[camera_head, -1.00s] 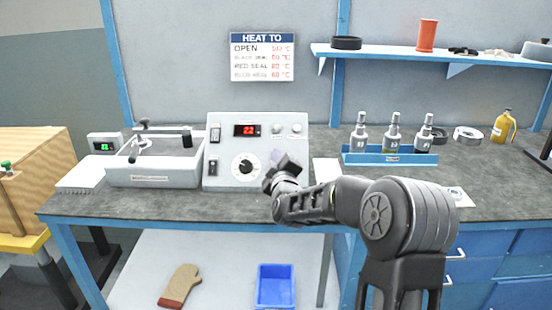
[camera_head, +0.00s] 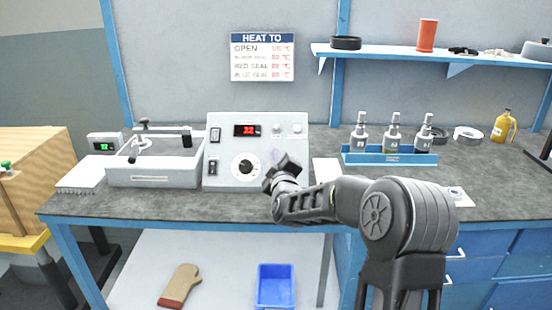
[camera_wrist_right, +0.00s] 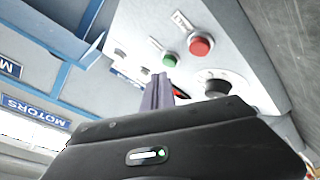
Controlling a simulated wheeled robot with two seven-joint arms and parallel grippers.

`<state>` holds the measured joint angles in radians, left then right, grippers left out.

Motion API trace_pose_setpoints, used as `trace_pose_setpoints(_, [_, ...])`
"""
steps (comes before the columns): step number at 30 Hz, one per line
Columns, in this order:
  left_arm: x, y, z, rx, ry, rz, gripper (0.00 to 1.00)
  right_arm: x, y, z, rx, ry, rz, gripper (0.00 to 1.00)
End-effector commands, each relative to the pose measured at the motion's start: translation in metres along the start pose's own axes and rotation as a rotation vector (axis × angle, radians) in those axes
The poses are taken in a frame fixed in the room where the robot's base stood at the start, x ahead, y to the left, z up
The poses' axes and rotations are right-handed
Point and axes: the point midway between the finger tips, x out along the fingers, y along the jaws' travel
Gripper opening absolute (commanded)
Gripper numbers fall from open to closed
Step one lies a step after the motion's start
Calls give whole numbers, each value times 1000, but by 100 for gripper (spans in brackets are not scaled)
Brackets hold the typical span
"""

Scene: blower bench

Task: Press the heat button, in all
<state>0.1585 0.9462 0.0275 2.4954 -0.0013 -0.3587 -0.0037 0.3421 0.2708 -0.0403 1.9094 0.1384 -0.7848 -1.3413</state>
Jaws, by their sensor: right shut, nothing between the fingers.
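The control box (camera_head: 225,160) stands on the bench, with a red display (camera_head: 247,130), a black dial (camera_head: 246,168) and switches on its front. In the right wrist view, the panel carries a green button (camera_wrist_right: 169,60) and a red button (camera_wrist_right: 200,46), each beside a small label I cannot read, so I cannot tell which is the heat button. My right gripper (camera_head: 279,158) is shut and empty in front of the panel's lower right, hiding these buttons in the head view. Its fingertips (camera_wrist_right: 159,88) show near the green button; contact cannot be made out. My left gripper is out of view.
A white bath (camera_head: 155,172) stands left of the box. A blue rack (camera_head: 360,158) of bottles stands to the right. A heating sign (camera_head: 262,57) hangs on the wall. A blue bin (camera_head: 275,287) and a mitt (camera_head: 180,285) lie below. The bench front is mostly clear.

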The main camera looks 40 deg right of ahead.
Motion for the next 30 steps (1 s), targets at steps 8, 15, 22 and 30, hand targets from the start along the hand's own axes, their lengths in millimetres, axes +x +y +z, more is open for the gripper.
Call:
trace_pose_setpoints(8, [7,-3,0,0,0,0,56,5,-5,4,-1,0,-1,0])
trace_pose_setpoints(15, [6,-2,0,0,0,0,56,6,-4,4,0,0,0,0])
trace_pose_setpoints(22, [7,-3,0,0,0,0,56,6,-5,5,0,0,0,0])
trace_pose_setpoints(30, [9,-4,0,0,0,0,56,8,-6,6,0,0,0,0])
